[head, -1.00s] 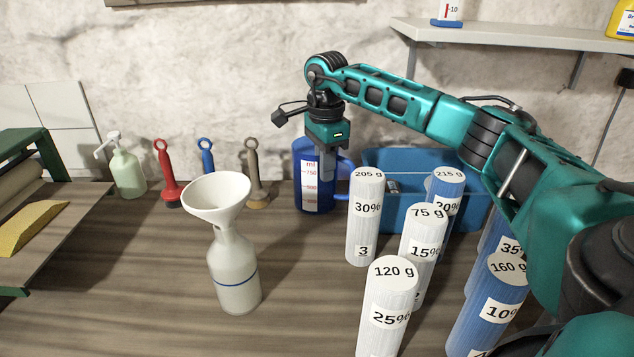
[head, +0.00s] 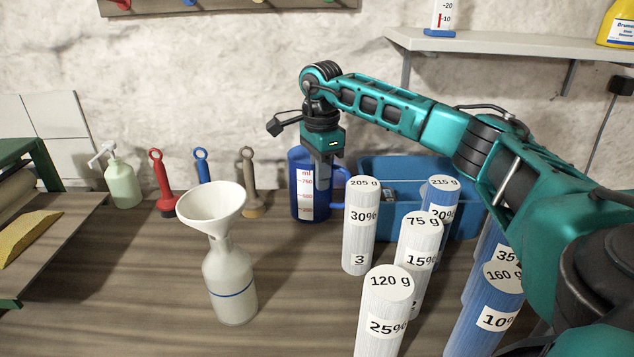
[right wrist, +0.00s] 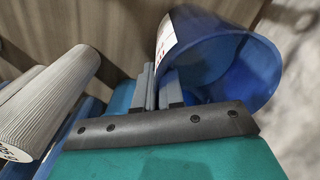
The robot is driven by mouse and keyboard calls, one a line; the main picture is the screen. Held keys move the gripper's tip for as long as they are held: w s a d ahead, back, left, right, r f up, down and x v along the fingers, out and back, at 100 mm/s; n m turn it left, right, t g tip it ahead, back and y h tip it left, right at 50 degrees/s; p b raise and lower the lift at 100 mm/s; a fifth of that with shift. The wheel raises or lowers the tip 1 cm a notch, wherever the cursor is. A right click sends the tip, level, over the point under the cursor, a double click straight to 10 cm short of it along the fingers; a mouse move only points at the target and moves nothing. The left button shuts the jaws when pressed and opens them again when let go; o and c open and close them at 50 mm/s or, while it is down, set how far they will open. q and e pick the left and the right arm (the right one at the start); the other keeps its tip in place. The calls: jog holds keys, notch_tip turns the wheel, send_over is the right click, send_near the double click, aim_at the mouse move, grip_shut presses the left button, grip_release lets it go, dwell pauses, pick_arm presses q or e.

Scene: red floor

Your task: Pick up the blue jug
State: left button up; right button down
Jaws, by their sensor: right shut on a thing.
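The blue jug (head: 326,205) stands upright on the wooden worktop near the back wall, with a white millilitre scale on its front and a handle on its right. My right gripper (head: 323,172) points down at the jug's upper right side. In the right wrist view, the jug (right wrist: 255,75) shows its open rim, and my gripper's fingers (right wrist: 158,90) are close together at its side. The gripper is shut on the jug; whether on its wall or handle is hard to tell. My left gripper is out of view.
A blue bin (head: 400,168) stands just right of the jug. Several labelled cylinders, including a white one (head: 361,240), stand in front and right. A bottle with a funnel (head: 230,280) stands front left. Brushes (head: 252,185) line the wall. A shelf (head: 500,40) hangs above right.

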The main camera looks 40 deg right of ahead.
notch_tip(320, 180, up, 20)
jog(key=p, duration=0.4)
dwell(0.8)
